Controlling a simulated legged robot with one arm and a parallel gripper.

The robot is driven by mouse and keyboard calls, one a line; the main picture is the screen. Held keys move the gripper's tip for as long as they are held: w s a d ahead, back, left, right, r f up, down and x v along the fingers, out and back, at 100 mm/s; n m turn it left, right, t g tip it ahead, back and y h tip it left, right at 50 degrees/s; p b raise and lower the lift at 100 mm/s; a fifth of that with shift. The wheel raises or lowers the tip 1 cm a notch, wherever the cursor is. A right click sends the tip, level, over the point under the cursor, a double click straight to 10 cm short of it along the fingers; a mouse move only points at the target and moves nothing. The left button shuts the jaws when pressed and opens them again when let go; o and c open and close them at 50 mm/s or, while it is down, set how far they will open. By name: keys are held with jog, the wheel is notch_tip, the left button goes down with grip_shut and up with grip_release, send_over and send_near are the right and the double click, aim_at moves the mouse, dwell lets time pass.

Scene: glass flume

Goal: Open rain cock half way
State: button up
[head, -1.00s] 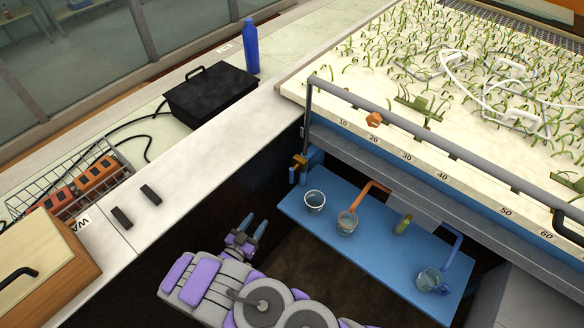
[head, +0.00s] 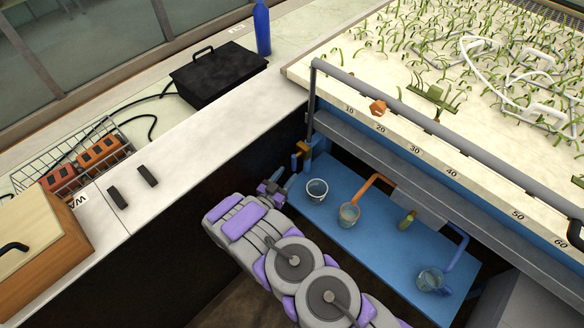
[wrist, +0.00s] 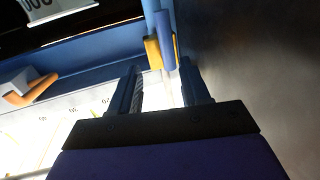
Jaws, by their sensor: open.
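What looks like the rain cock (head: 301,149) is a small orange-yellow fitting with a blue part, low on the grey upright pipe at the flume's left corner. In the wrist view the cock (wrist: 153,52) shows as a yellow piece with a blue bar, just beyond the fingertips and between their lines. My gripper (head: 279,182) is just below and left of it in the head view. In the wrist view my gripper (wrist: 163,82) has its two fingers apart with nothing gripped. I cannot tell whether a finger touches the cock, or its exact handle angle.
A blue shelf (head: 372,233) under the flume holds a white-rimmed cup (head: 317,190) and other cups near an orange pipe (head: 370,186). A grey wall fills the wrist view's right side (wrist: 260,70). The pale bench (head: 215,115) edges the left.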

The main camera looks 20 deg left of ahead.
aim_at(294, 164)
jog(key=w, duration=0.3)
jog(key=w+a+b, duration=0.1)
jog(key=w, duration=0.1)
jog(key=shift+w+f, duration=0.1)
jog(key=shift+f, duration=0.25)
jog(key=shift+w+d+r, duration=0.1)
jog(key=shift+d+r, duration=0.15)
jog(key=shift+d, duration=0.5)
jog(key=shift+c, duration=0.8)
jog(key=shift+a+f, duration=0.1)
jog(key=shift+a, duration=0.35)
jog(key=c, duration=0.5)
jog(key=shift+a, duration=0.1)
jog(key=shift+c, duration=0.5)
jog(key=shift+d, duration=0.25)
grip_shut()
